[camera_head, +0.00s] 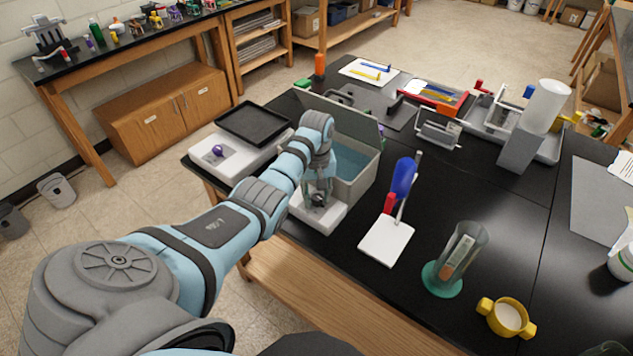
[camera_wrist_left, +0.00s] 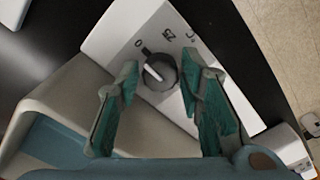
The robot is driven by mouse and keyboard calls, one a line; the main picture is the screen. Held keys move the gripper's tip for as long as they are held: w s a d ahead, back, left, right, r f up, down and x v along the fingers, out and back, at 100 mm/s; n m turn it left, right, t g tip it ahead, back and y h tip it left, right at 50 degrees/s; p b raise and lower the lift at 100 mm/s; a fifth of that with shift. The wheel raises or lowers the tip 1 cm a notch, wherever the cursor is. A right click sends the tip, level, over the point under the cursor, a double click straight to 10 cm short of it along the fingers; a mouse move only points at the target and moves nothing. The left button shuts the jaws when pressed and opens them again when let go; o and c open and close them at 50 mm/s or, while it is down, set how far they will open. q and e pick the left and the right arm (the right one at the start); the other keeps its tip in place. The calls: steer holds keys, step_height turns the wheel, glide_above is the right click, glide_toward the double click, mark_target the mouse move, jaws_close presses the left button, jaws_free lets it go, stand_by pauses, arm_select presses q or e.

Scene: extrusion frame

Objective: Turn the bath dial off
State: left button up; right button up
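The bath (camera_head: 362,178) is a grey box with its lid raised and bluish water inside, near the table's left edge. Its white control panel (camera_wrist_left: 108,35) shows in the left wrist view, with "0" and other marks. The dial (camera_wrist_left: 158,75) is a dark round knob with a pale bar across it, which seems to slant toward the "0" side. My left gripper (camera_wrist_left: 160,65) is open, with one green-padded finger on each side of the dial and gaps between. My right gripper is not in view.
A white hot-plate-like device (camera_head: 218,158) with a purple knob and a black tray (camera_head: 254,122) are left of the bath. To its right are a white pad (camera_head: 386,240) with a blue-handled tool (camera_head: 404,178), a glass cylinder (camera_head: 462,255) and a yellow-handled cup (camera_head: 506,317).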

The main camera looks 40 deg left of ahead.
mark_target(316, 196)
arm_select(q)
step_height(316, 196, up, 8)
steer(key=shift+f, duration=0.2)
steer(key=shift+s+f, duration=0.1)
stand_by(0.4)
